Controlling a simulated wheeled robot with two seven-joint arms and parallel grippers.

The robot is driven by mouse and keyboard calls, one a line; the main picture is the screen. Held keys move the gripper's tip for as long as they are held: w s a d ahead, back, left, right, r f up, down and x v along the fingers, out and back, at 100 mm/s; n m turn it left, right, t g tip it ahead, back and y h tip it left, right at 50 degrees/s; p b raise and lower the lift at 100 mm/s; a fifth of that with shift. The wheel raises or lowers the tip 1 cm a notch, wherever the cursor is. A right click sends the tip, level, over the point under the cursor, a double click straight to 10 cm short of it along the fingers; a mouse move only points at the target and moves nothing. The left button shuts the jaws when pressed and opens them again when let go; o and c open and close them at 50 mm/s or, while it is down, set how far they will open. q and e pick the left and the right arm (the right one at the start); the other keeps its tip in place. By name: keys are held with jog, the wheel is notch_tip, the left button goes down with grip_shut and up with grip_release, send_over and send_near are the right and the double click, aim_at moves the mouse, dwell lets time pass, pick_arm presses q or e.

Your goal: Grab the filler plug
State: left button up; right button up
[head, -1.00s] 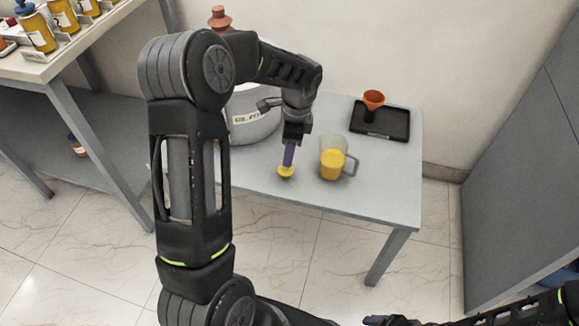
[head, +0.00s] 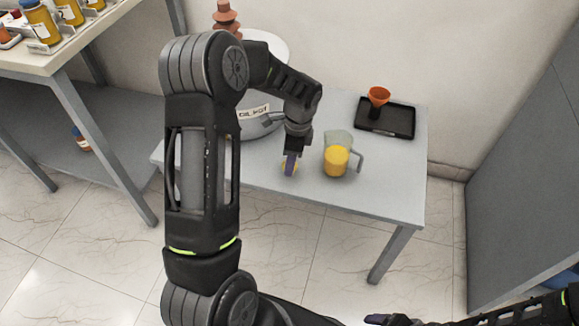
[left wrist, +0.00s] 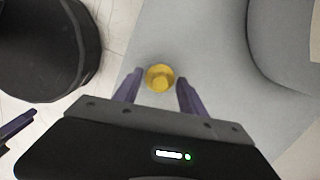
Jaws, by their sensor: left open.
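The filler plug, a small round yellow piece (head: 284,167), sits on the grey table near its front edge. In the head view my left gripper (head: 290,171) partly hides it. The left wrist view shows the yellow plug (left wrist: 160,78) between the tips of my open left gripper (left wrist: 158,86), with a gap on each side. The fingers are not closed on it. One purple finger of my right gripper (head: 380,319) shows at the bottom edge of the head view, away from the table; the rest is cut off or unclear.
A jug of yellow liquid (head: 336,160) stands just right of my left gripper. A pale transformer tank (head: 262,125) stands behind, partly hidden by my arm. The table's front right is clear.

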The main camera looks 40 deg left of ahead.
pick_arm(q)
jog(key=shift+a+f, duration=0.1)
jog(key=shift+f, duration=0.85)
jog(key=c, duration=1.1)
